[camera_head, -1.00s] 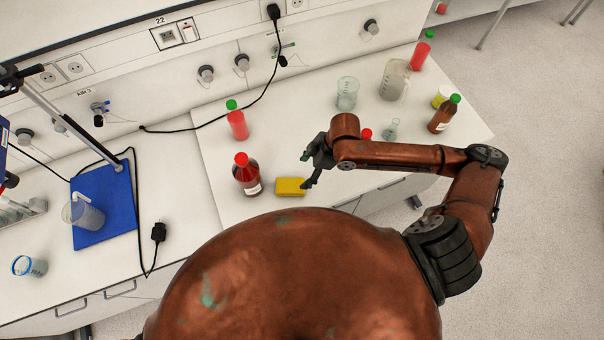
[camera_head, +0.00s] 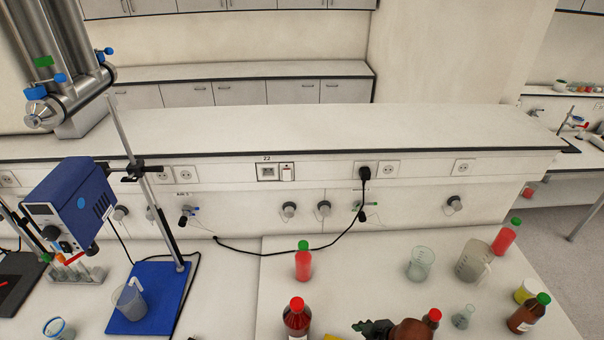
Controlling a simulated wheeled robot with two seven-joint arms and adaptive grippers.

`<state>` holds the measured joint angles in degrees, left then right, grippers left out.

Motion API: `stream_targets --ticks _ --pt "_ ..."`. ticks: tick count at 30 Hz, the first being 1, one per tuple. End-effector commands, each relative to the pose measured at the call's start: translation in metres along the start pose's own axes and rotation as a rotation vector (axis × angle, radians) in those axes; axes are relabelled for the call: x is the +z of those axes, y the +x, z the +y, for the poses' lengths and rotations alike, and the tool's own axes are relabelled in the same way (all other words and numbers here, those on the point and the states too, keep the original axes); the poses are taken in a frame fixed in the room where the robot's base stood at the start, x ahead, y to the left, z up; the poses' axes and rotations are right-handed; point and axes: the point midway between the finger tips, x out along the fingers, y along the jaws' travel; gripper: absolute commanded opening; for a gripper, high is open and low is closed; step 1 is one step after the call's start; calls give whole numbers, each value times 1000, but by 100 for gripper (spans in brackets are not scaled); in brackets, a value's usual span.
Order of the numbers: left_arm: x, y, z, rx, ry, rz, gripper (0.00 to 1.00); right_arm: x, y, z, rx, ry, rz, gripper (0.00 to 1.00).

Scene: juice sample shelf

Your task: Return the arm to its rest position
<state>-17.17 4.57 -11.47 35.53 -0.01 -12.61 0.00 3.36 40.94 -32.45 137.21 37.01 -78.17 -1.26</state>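My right arm shows only as a copper-coloured link at the bottom edge of the head view. The dark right gripper (camera_head: 372,329) is beside it, partly cut off by the frame. Its fingertips do not show clearly, so I cannot tell whether it is open or shut. It is over the front of the white bench, right of a brown bottle with a red cap (camera_head: 297,318). A bottle with a red cap (camera_head: 432,318) is partly hidden behind the arm. My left gripper is not in view.
A red bottle with a green cap (camera_head: 303,264), a glass beaker (camera_head: 420,264), a measuring jug (camera_head: 473,262), a small flask (camera_head: 463,317) and a brown bottle with a green cap (camera_head: 527,315) stand on the bench. A blue stand base (camera_head: 160,312) is at left. A black cable crosses the bench.

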Motion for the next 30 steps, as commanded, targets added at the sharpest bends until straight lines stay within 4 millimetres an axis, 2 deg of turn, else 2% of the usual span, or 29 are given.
stream_targets --ticks 2,5,10,15,21,26,30 --pt "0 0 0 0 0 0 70 18 -2 1 57 129 19 66" --pt "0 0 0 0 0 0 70 56 -12 9 151 295 3 66" --pt "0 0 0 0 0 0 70 135 -35 12 289 545 -80 66" --pt "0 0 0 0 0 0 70 200 -57 0 382 716 -173 66" --pt "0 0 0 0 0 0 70 261 -82 -23 461 868 -280 66" --pt "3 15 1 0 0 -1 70 284 -22 -13 441 854 -290 66" --pt "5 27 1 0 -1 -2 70 310 29 -11 425 851 -303 66"
